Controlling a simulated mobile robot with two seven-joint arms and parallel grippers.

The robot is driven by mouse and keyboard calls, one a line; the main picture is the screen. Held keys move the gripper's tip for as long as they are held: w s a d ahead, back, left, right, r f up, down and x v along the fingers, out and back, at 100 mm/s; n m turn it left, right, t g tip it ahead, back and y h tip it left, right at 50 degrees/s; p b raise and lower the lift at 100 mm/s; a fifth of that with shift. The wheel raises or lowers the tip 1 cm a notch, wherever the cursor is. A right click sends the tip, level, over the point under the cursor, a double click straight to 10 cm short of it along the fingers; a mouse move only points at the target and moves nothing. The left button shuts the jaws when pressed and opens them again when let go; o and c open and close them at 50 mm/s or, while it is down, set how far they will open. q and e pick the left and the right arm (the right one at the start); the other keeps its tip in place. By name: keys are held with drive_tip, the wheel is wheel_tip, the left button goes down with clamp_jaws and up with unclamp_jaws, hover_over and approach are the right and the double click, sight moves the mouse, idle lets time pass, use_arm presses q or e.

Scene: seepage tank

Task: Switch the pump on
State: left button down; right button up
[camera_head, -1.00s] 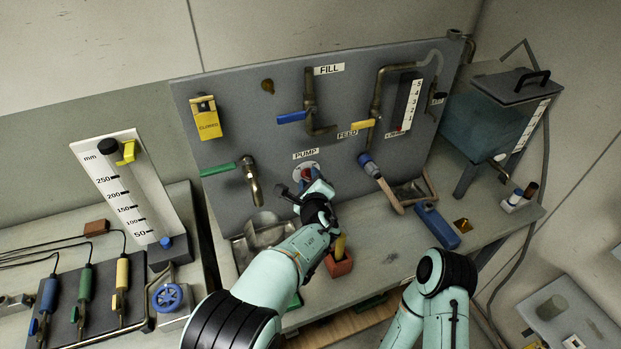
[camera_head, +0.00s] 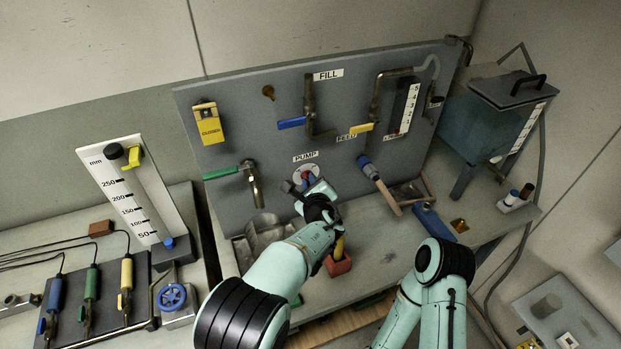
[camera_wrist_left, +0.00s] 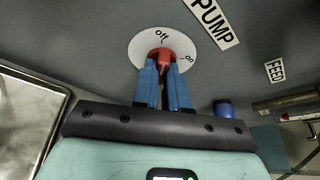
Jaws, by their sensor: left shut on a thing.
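The pump switch is a red knob (camera_wrist_left: 159,56) on a round white dial (camera_wrist_left: 142,43) marked "off" and "on"; the dial also shows in the head view (camera_head: 307,171) under the PUMP label (camera_head: 305,157). My left gripper (camera_wrist_left: 164,78) is shut on the red knob, its blue fingers on either side of it. The knob's pointer is mostly hidden by the fingers, so I cannot tell its exact setting. My right arm (camera_head: 440,262) shows at the lower right of the head view; its gripper is not in view.
On the grey panel (camera_head: 240,95) are a blue-handled FILL valve (camera_head: 292,123), a yellow-handled FEED valve (camera_head: 361,128) and a green-handled tap (camera_head: 222,173). A reddish block (camera_head: 338,265) stands on the bench beside my left forearm. The clear tank (camera_head: 480,125) is at the right.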

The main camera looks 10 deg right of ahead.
use_arm(q)
drive_tip(key=m+y, duration=0.2)
drive_tip(key=m, duration=0.1)
drive_tip(key=m+y+p, duration=0.1)
drive_tip(key=m+y, duration=0.2)
drive_tip(key=m, duration=0.1)
drive_tip(key=m+g+y+p, duration=0.1)
drive_tip(key=m+y, duration=0.1)
drive_tip(key=m, duration=0.1)
drive_tip(key=shift+d+m, duration=0.25)
drive_tip(key=shift+m, duration=0.15)
use_arm(e)
drive_tip(key=shift+t, duration=0.3)
drive_tip(key=w+r, duration=0.4)
drive_tip(key=shift+w, duration=0.2)
use_arm(q)
drive_tip(key=shift+y, duration=0.3)
drive_tip(key=c, duration=1.2)
unclamp_jaws()
drive_tip(key=shift+o, duration=0.2)
